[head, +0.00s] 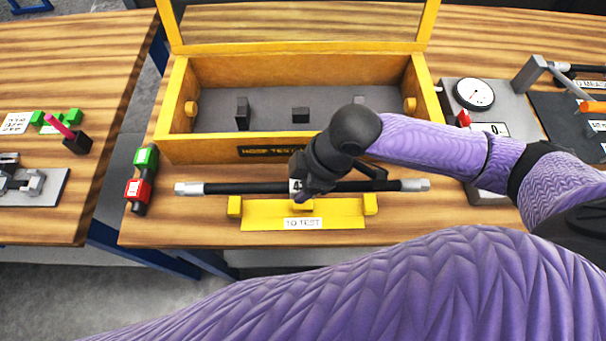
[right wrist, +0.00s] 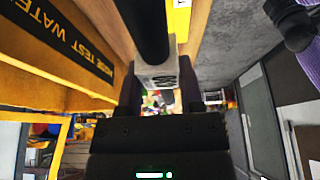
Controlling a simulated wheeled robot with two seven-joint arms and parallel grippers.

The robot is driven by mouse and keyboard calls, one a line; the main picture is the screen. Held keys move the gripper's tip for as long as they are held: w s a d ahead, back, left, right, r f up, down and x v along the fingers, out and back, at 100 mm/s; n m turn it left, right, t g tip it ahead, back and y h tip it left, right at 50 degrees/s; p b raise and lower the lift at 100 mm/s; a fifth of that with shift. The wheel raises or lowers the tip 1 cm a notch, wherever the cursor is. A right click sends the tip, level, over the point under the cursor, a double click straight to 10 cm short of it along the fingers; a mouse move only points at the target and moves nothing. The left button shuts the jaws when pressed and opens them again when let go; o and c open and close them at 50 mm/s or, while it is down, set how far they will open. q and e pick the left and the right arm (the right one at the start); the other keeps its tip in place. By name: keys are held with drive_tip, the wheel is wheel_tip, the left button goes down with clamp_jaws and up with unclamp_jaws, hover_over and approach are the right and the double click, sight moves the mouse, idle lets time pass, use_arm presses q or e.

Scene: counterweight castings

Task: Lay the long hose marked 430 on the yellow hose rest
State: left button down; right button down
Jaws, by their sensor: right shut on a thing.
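The long black hose (head: 240,188) with silver end fittings lies level across the head view. My right gripper (head: 303,192) is shut on its middle, at a white label of which a 4 shows. In the right wrist view the black hose (right wrist: 146,28) and its white label (right wrist: 160,75) sit between the fingers. The yellow hose rest (head: 265,213), with a "TO TEST" plate, stands at the table's front edge. The hose appears just behind or above it; I cannot tell whether they touch. My left gripper does not show.
A yellow-rimmed wooden box (head: 180,150) with its lid open stands behind the hose, with dark blocks inside. A green and red item (head: 141,180) lies left of the hose. A dial gauge (head: 474,94) stands on the right. A second table (head: 60,215) is at left.

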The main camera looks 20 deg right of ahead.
drive_tip(key=shift+w+r+p, duration=0.1)
drive_tip(key=shift+r+p, duration=0.1)
drive_tip(key=shift+p, duration=0.15)
wheel_tip(320, 180, down, 6)
drive_tip(key=b, duration=0.3)
drive_tip(key=shift+b, duration=0.35)
drive_tip(key=shift+p, duration=0.4)
drive_tip(key=shift+p, duration=0.35)
drive_tip(key=shift+r, duration=0.1)
idle(0.4)
